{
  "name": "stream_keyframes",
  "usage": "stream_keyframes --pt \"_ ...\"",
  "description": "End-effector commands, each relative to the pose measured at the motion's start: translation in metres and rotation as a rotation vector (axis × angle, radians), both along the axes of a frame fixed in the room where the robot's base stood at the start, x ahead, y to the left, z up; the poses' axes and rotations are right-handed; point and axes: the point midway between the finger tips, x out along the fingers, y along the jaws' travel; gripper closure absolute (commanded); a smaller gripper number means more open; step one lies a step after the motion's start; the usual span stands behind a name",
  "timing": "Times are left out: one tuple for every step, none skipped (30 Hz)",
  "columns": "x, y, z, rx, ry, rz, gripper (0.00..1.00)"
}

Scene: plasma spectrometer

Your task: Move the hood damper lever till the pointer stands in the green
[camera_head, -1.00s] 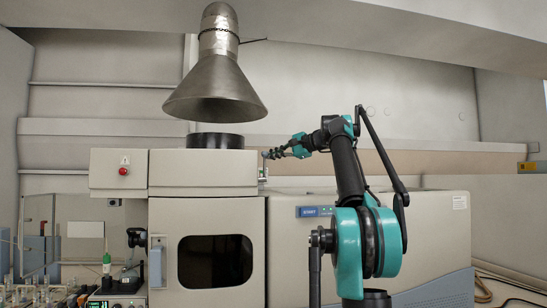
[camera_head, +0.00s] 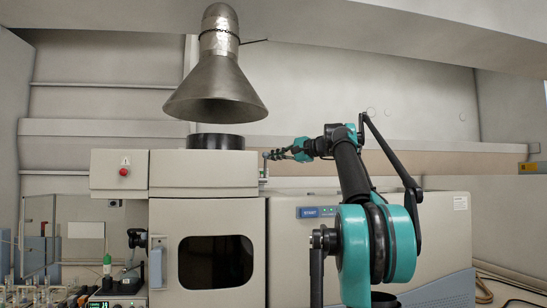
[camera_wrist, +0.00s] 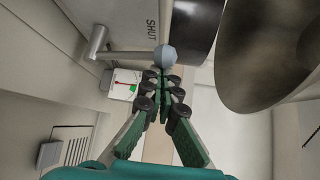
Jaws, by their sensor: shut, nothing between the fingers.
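In the wrist view, the damper lever (camera_wrist: 130,56) is a grey metal rod with a pale ball knob (camera_wrist: 165,57) on its end. Below it is a white gauge (camera_wrist: 125,78) with a thin reddish pointer and a green patch (camera_wrist: 133,88). The pointer appears to lie on the white beside the green, but it is too small to be sure. My gripper (camera_wrist: 166,77) is shut and empty, its fingertips close to the knob; contact is unclear. In the head view, my gripper (camera_head: 268,156) is beside the cabinet's upper right edge, below the hood (camera_head: 215,88).
The word "SHUT" is printed on the surface near the lever. A dark round collar (camera_head: 215,141) sits on top of the cabinet (camera_head: 205,175). The metal hood cone (camera_wrist: 265,50) fills the upper right of the wrist view. A red button (camera_head: 123,172) is on the cabinet's left side.

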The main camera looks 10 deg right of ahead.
Motion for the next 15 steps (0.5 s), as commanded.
stream_keyframes --pt "-0.003 0.000 -0.001 0.001 -0.022 0.000 1.00" --pt "-0.004 0.000 -0.001 0.000 -0.037 0.000 1.00" --pt "-0.007 0.000 -0.002 0.002 -0.062 0.000 1.00" --pt "-0.009 0.000 -0.003 0.001 -0.081 0.000 1.00" --pt "-0.011 0.000 -0.003 0.001 -0.102 0.000 1.00" --pt "-0.013 0.000 -0.004 0.001 -0.132 0.000 1.00" --pt "-0.016 0.000 -0.005 0.001 -0.156 0.000 1.00" --pt "-0.017 0.000 -0.006 0.001 -0.180 0.000 1.00" --pt "-0.020 0.000 -0.007 0.001 -0.210 0.000 1.00" --pt "-0.022 0.000 -0.007 0.002 -0.232 0.001 1.00" --pt "-0.024 0.000 -0.008 0.001 -0.252 0.001 1.00" --pt "-0.026 0.000 -0.009 0.002 -0.281 0.000 1.00" --pt "-0.028 0.000 -0.010 0.001 -0.301 0.000 1.00" --pt "-0.029 0.000 -0.011 0.002 -0.320 0.000 1.00" --pt "-0.031 0.000 -0.012 0.002 -0.342 0.000 1.00"
